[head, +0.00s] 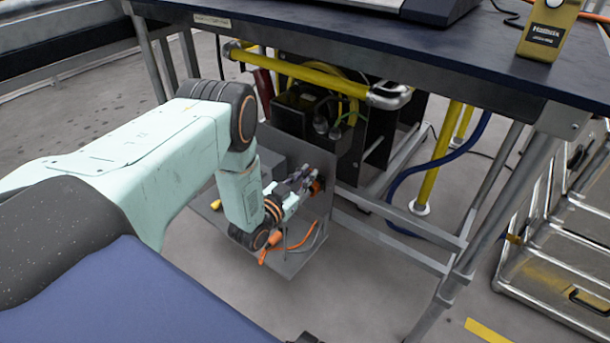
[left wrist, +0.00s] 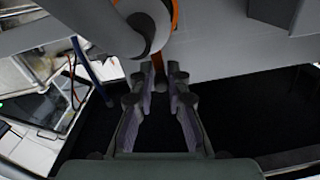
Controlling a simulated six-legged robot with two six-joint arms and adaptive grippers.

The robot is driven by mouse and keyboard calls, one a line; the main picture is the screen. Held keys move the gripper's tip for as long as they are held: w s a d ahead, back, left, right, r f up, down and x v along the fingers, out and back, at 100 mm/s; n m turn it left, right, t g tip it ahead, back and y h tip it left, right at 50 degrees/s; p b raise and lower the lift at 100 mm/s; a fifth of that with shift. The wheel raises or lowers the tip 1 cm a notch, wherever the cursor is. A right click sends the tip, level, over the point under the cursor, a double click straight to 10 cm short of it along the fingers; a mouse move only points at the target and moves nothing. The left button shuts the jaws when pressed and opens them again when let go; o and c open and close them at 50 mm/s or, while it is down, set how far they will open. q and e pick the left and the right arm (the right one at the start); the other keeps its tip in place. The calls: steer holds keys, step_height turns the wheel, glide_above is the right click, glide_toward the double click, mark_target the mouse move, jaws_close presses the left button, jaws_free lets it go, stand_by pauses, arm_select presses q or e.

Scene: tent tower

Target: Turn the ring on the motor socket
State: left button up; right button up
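A small orange socket part (head: 318,187) sits on the face of an upright grey panel (head: 322,215) under the table. Its ring cannot be made out clearly. My left gripper (head: 309,178) reaches in from the left, with its fingertips close beside the orange part. I cannot tell whether they touch it. In the left wrist view the two fingers (left wrist: 161,70) stand apart with a gap between them. A grey round piece (left wrist: 150,28) and an orange strip (left wrist: 173,14) show just beyond the tips. My right gripper is not in view.
The dark table (head: 330,45) overhangs the panel, with yellow pipes (head: 300,72) and black equipment (head: 310,115) beneath. Metal table legs (head: 500,190) and a blue hose (head: 400,190) stand right.

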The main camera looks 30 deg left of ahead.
arm_select(q)
steer(key=o, duration=0.4)
steer(key=s, duration=1.2)
steer(key=shift+a, duration=0.2)
steer(key=shift+f, duration=0.1)
